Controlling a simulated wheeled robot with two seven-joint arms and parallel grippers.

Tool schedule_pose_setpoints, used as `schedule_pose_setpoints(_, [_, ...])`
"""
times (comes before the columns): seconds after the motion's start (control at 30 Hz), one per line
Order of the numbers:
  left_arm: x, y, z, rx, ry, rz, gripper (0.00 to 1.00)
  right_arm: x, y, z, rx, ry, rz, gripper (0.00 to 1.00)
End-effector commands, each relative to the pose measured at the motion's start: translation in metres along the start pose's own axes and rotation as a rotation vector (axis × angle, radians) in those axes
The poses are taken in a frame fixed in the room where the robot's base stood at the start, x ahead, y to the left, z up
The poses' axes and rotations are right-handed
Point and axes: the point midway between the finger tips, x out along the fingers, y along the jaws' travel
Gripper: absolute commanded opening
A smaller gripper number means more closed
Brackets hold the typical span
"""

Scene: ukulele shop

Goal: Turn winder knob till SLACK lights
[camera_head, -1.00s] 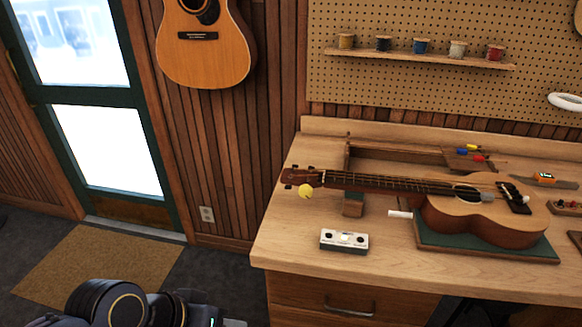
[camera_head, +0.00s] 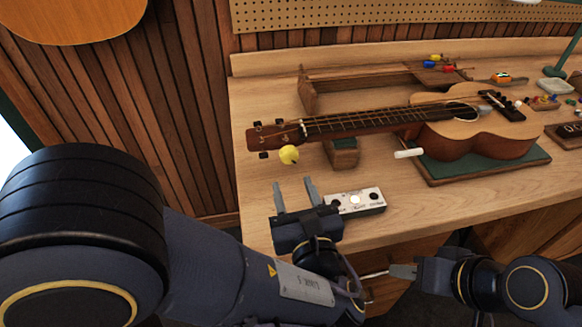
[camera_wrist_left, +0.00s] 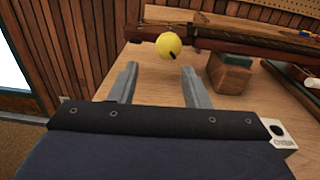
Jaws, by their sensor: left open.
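The yellow winder knob (camera_head: 289,155) sits at the headstock of the ukulele (camera_head: 470,135), which lies on the bench. It also shows in the left wrist view (camera_wrist_left: 168,45), beyond the fingertips. My left gripper (camera_head: 293,184) is open and empty, short of the knob and apart from it. The white indicator box (camera_head: 362,201) is just right of my left gripper, partly hidden by it. Its middle lamp looks pale and bright; its labels are too small to read. My right gripper (camera_head: 390,273) is low by the bench front; its jaw state is unclear.
A green-topped wooden block (camera_head: 343,151) stands under the neck, close to the knob. A white rod (camera_head: 408,153) sticks out beside the green-padded cradle (camera_head: 480,165). The bench (camera_head: 420,197) has clear wood right of the box.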

Motion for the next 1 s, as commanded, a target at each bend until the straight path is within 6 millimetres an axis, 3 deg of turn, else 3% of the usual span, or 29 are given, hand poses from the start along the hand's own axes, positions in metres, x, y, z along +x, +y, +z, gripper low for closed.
schedule_pose_setpoints(0.13, [0.005, -0.011, 0.001, 0.027, -0.030, -0.035, 0.43, 0.000, 0.000, 0.000, 0.000, 0.000, 0.000, 0.36])
schedule_pose_setpoints(0.4, [0.049, -0.011, 0.002, 0.025, -0.028, -0.030, 0.43, -0.003, -0.002, -0.002, 0.000, 0.000, 0.000, 0.36])
schedule_pose_setpoints(0.6, [0.069, -0.012, 0.003, 0.023, -0.026, -0.032, 0.43, -0.004, -0.002, -0.002, 0.000, 0.000, 0.000, 0.36])
schedule_pose_setpoints(0.9, [0.073, -0.012, 0.003, 0.022, -0.026, -0.033, 0.43, -0.004, -0.002, -0.002, 0.000, 0.000, 0.000, 0.36])
schedule_pose_setpoints(1.0, [0.073, -0.012, 0.003, 0.022, -0.026, -0.033, 0.32, -0.004, -0.002, -0.002, 0.000, 0.000, 0.000, 0.36])
